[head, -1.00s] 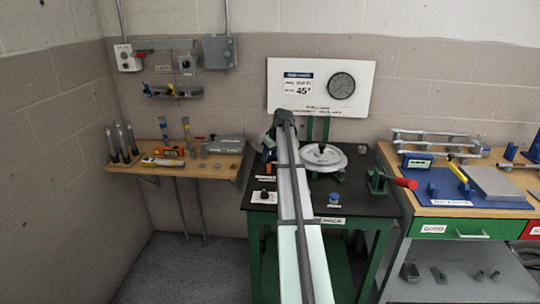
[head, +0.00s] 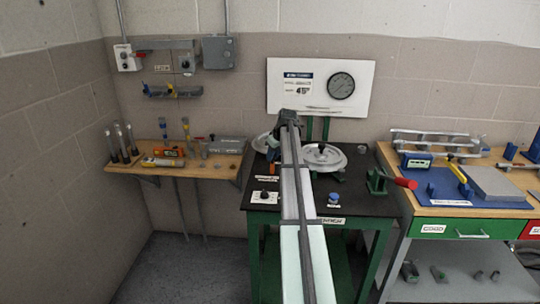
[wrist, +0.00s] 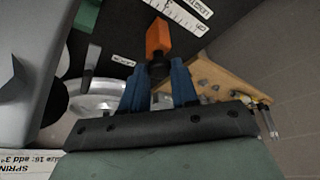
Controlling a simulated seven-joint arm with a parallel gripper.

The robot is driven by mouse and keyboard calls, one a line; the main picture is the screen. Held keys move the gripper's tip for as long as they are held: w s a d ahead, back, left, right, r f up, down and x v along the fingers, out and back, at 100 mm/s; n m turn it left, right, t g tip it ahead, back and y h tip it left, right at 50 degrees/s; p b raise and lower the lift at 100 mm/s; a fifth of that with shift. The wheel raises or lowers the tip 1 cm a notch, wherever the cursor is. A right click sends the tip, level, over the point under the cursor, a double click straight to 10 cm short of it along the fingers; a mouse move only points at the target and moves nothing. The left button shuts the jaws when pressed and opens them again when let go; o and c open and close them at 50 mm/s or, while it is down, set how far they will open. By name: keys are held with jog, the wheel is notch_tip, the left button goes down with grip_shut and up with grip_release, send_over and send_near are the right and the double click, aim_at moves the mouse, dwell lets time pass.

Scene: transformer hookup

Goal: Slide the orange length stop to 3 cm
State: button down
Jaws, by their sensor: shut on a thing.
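The orange length stop (wrist: 157,38) shows in the wrist view as an orange block with a dark knob-like part (wrist: 158,68) below it. My gripper (wrist: 158,78) has its two blue fingers on either side of that dark part and is shut on it. A white ruled scale (wrist: 183,17) lies just beyond the block, cut off by the top edge. Its figures are too partial to read a setting. In the head view my arm covers much of this spot, and the stop is hard to make out there.
A wooden shelf (head: 215,168) with tools is at left. A workbench (head: 450,210) stands at right.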

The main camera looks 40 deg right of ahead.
jog(key=shift+s+d, duration=0.15)
jog(key=c, duration=0.9)
grip_release()
jog(key=shift+o, duration=0.2)
jog(key=shift+r, duration=0.1)
jog(key=v, duration=1.3)
jog(key=shift+r, duration=0.25)
